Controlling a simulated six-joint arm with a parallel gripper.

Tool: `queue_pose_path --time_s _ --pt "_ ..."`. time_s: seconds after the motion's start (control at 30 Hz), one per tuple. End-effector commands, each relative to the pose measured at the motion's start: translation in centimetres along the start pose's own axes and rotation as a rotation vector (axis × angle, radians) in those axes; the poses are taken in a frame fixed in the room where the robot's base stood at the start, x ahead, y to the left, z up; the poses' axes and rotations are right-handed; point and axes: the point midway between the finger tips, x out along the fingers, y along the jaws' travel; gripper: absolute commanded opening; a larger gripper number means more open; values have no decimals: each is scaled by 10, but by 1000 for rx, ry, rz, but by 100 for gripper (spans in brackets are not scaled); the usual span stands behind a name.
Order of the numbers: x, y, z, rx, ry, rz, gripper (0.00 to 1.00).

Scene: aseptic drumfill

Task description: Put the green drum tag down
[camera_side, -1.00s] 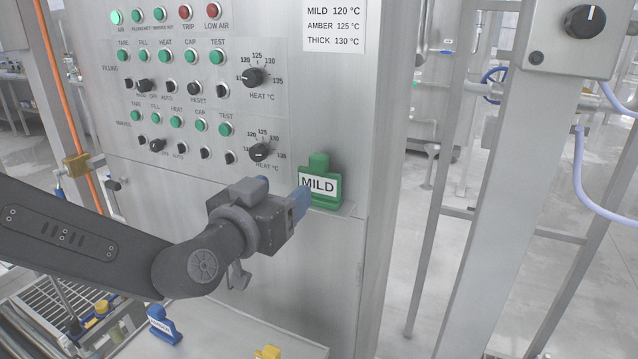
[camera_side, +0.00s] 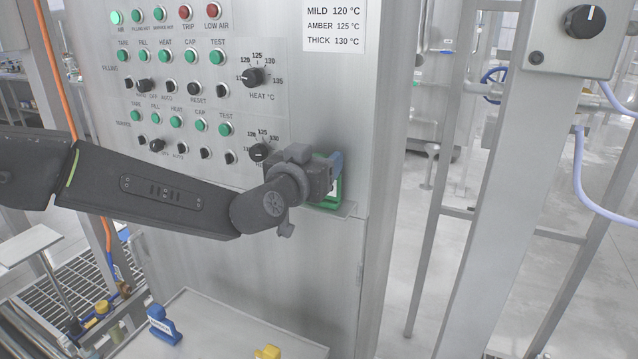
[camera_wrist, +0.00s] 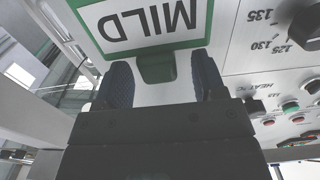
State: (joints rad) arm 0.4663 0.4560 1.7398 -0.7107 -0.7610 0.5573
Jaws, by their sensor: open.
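The green drum tag, with a white label reading MILD, stands on the small ledge (camera_side: 345,209) of the steel panel. In the side view only green parts of the tag (camera_side: 337,194) show, because my gripper (camera_side: 334,165) covers the rest. In the wrist view the tag (camera_wrist: 142,24) appears upside down, and its green knob lies between my open fingers (camera_wrist: 163,82), with a gap visible on each side.
The control panel (camera_side: 215,175) with knobs and buttons rises right behind the tag. A blue tag (camera_side: 163,326) and a yellow piece (camera_side: 268,352) are on the steel table (camera_side: 215,325) below. A steel post (camera_side: 480,200) stands to the right.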

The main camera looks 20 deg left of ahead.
Motion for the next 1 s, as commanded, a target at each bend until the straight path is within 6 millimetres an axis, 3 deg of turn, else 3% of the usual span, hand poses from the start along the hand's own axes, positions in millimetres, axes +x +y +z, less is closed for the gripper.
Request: queue_pose_path --time_s 0.1,0.37,1.0 --pt "10 0 0 1 -1 0 64" --pt "12 0 0 1 -1 0 63" --pt "12 0 0 0 0 0 2"
